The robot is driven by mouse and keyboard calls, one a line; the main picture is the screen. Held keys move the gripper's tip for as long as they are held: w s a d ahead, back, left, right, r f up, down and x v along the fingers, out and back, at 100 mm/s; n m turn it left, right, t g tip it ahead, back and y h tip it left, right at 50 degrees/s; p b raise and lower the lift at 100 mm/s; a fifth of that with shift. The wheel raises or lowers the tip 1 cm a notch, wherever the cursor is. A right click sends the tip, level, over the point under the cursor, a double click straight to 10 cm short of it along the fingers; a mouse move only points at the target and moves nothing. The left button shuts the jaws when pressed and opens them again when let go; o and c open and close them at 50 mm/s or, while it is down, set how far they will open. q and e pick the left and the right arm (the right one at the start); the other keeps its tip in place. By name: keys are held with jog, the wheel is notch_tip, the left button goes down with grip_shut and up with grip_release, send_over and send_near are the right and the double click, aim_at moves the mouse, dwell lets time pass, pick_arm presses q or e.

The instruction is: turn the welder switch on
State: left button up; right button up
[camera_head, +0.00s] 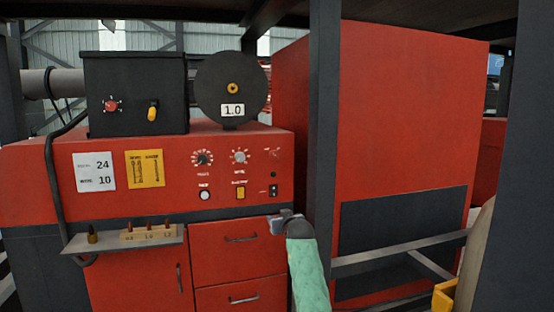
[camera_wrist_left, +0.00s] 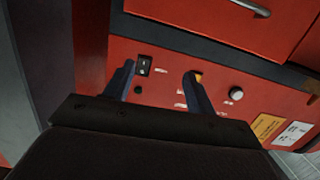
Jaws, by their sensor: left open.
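The red welder (camera_head: 120,205) fills the left of the head view. A small black rocker switch (camera_head: 273,190) sits at the right end of its lower panel row, and it also shows in the left wrist view (camera_wrist_left: 145,65). Its on or off position is too small to tell. My left gripper (camera_head: 285,219) is just below this switch in the head view. In the left wrist view it is open and empty (camera_wrist_left: 160,72), with the black switch between its fingers, nearer the left one. I cannot tell whether it touches the panel. My right gripper is out of view.
A yellow switch (camera_head: 240,192) and a white button (camera_head: 205,195) are left of the black switch. Two dials (camera_head: 203,158) are above. A small shelf (camera_head: 125,241) with tips juts out at lower left. A dark post (camera_head: 323,120) stands close right of the panel.

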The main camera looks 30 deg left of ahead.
aim_at(276, 157)
pick_arm(q)
jog(key=w+a+r+n+y+p, duration=0.1)
jog(key=w+r, duration=0.2)
jog(key=r, duration=0.7)
jog(key=w+r+n+y, duration=0.1)
jog(key=w+r, duration=0.1)
jog(key=r, duration=0.7)
jog(key=p+x, duration=0.1)
jog(key=x, duration=0.1)
jog(key=p+x, duration=0.1)
jog(key=x, duration=0.1)
jog(key=p+x, duration=0.1)
jog(key=x, duration=0.1)
jog(key=shift+w+a+r, duration=0.15)
jog(key=shift+a+r, duration=0.1)
jog(key=shift+p+x, duration=0.35)
jog(key=shift+x, duration=0.45)
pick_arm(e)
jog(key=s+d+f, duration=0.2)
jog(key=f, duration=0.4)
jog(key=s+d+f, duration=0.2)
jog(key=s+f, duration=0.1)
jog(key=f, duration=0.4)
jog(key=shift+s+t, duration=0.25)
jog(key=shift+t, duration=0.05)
pick_arm(q)
jog(key=shift+f, duration=0.1)
jog(key=c, duration=1)
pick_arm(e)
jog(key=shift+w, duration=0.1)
